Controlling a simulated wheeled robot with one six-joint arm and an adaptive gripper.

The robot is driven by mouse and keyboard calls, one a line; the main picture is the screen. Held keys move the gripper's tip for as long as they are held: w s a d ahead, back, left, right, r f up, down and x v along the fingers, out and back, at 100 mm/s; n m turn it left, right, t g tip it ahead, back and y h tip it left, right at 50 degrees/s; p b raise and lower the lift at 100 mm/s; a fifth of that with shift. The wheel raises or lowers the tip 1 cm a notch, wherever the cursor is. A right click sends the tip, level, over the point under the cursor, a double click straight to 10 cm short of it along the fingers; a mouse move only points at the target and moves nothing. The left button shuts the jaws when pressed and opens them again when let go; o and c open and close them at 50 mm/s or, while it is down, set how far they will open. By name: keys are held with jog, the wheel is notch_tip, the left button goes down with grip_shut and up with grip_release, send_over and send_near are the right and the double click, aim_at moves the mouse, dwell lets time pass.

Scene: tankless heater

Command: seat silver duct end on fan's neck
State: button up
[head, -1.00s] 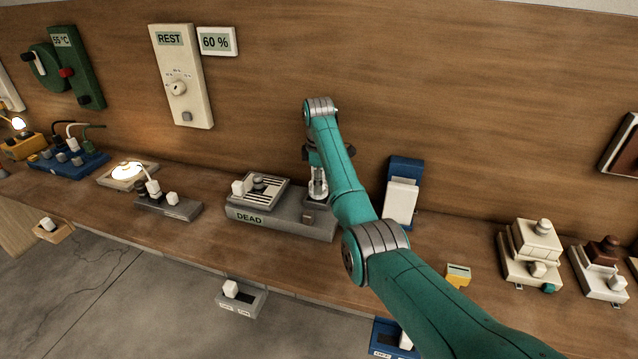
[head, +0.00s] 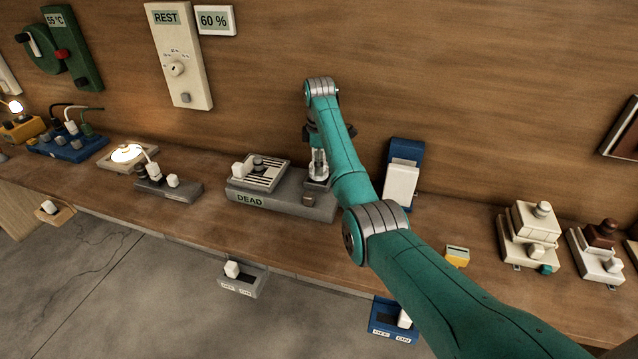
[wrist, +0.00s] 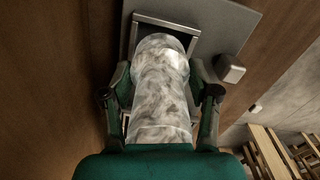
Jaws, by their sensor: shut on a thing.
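My gripper (head: 318,158) points down over the right part of the grey unit marked DEAD (head: 262,203). It is shut on the silver duct (wrist: 160,105), with one finger on each side of it in the wrist view. The duct is a crinkled, shiny tube; its far end lies over a dark square opening with a grey frame (wrist: 195,32). A bit of the silver duct also shows between the fingers in the head view (head: 318,167). The fan's neck is hidden behind the duct, so I cannot tell whether the two touch.
A striped grille block with a white knob (head: 239,171) is left of my gripper on the grey unit. A blue holder with a white block (head: 401,186) stands close on the right, behind my arm. The wooden wall is just behind. Bench between holder and yellow block (head: 457,256) is clear.

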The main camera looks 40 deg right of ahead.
jog(key=shift+f, duration=1.45)
dwell(1.8)
jog(key=o, duration=1.6)
jog(key=shift+r, duration=3.75)
